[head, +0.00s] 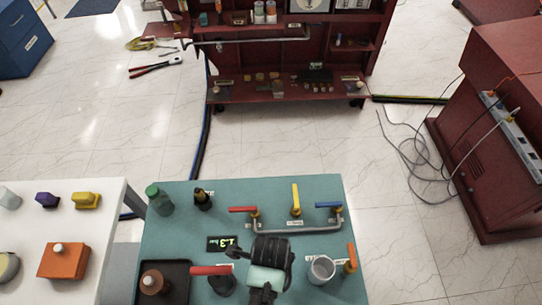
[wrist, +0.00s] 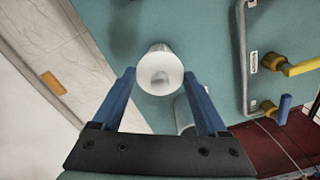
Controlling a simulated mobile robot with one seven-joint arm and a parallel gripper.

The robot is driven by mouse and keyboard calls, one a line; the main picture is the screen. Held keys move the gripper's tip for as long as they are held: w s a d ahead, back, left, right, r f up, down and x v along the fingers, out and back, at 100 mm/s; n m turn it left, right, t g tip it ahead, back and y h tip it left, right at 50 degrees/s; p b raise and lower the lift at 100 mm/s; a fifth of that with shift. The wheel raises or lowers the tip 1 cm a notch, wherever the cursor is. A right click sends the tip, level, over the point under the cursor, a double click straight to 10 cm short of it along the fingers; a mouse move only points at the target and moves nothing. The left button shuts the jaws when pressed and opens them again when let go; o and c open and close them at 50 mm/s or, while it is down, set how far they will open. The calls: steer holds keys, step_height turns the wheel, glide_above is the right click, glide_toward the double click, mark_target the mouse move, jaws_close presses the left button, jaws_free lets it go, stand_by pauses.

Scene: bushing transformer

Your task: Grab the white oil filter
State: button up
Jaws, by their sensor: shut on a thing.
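The white oil filter (wrist: 160,75) is a white cylinder, seen end-on in the wrist view between the two blue fingers of my gripper (wrist: 159,76). The fingers are shut on its sides. Behind it lies the teal tabletop (wrist: 205,30), but I cannot tell how far the filter is from that surface. In the head view my dark wrist stands over the front of the teal table (head: 165,240), and I cannot make out the filter there.
A grey-white cup (head: 321,268) stands right of my wrist. Pipes with red, yellow (head: 296,200) and blue levers stand behind it. A green-capped bottle (head: 159,200), a dark tray with a brown bottle (head: 154,281) and a display (head: 222,243) are left. A white table (head: 105,232) adjoins.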

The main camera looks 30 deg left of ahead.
jaws_close()
steer(key=shift+r, duration=0.15)
